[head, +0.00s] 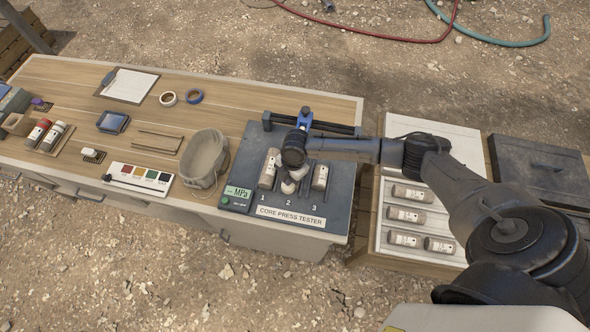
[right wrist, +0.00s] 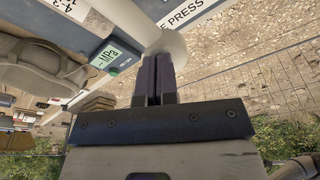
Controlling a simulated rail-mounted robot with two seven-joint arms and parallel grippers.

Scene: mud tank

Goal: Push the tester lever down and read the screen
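The core press tester (head: 337,215) is a dark grey slab at the table's right end, with slots marked 1, 2 and 3. Its green screen (head: 238,192) shows "MPa", with what looks like dashes before it in the right wrist view (right wrist: 107,58). A dark bar with a blue part (head: 304,117) runs along its back; I cannot make out the lever for sure. Speckled cores lie at slot 1 (head: 270,168) and slot 3 (head: 320,177). My right gripper (right wrist: 157,58) is over slot 2, fingers together, beside a pale rounded piece (right wrist: 168,44). My left gripper is out of view.
A beige tub (head: 204,158) stands just left of the tester. A colour chart (head: 138,178), tape rolls and a clipboard (head: 128,85) lie farther left. A white board with several cores (head: 404,214) is at the right, beside a dark lidded box (head: 540,171).

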